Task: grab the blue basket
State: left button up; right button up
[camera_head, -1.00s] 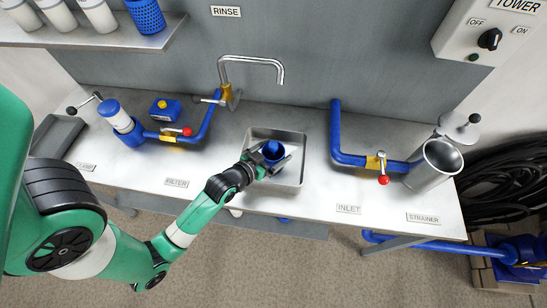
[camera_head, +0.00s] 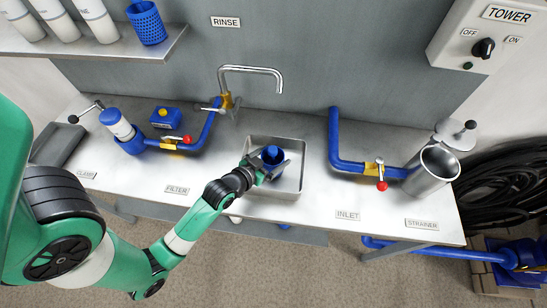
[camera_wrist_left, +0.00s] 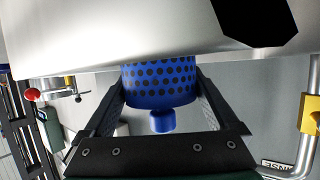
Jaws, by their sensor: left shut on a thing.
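My left gripper (camera_head: 268,168) reaches over the steel sink basin (camera_head: 296,192) and is shut on a small blue perforated basket (camera_head: 272,154). In the left wrist view, the two dark fingers (camera_wrist_left: 162,108) press on both sides of this basket (camera_wrist_left: 160,80), which has dark round holes and a blue knob (camera_wrist_left: 162,121) on one end. The picture there looks turned upside down, and whether the basket touches the basin floor I cannot tell. Another blue perforated basket (camera_head: 146,22) stands on the wall shelf at the upper left. My right gripper is out of view.
A tap (camera_head: 250,80) arches behind the basin. A blue pipe with a red-knobbed valve (camera_head: 381,185) and a steel strainer cylinder (camera_head: 432,172) stand to the right. A blue-and-white filter housing (camera_head: 121,130) and a blue box (camera_head: 166,118) stand to the left.

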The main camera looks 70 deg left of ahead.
pick_arm(q)
jog(key=d+r+p, duration=0.1)
jog(key=r, duration=0.1)
jog(key=s+d+r+p, duration=0.1)
jog(key=r, duration=0.1)
jog(key=d+r+p, duration=0.1)
jog(key=r, duration=0.2)
jog(key=shift+s+d, duration=0.3)
jog(key=shift+s, duration=0.05)
jog(key=s+d+r+p, duration=0.4)
jog(key=s+d+p, duration=0.1)
jog(key=d+p, duration=0.3)
jog(key=shift+d+r, duration=0.25)
jog(key=shift+d, duration=0.1)
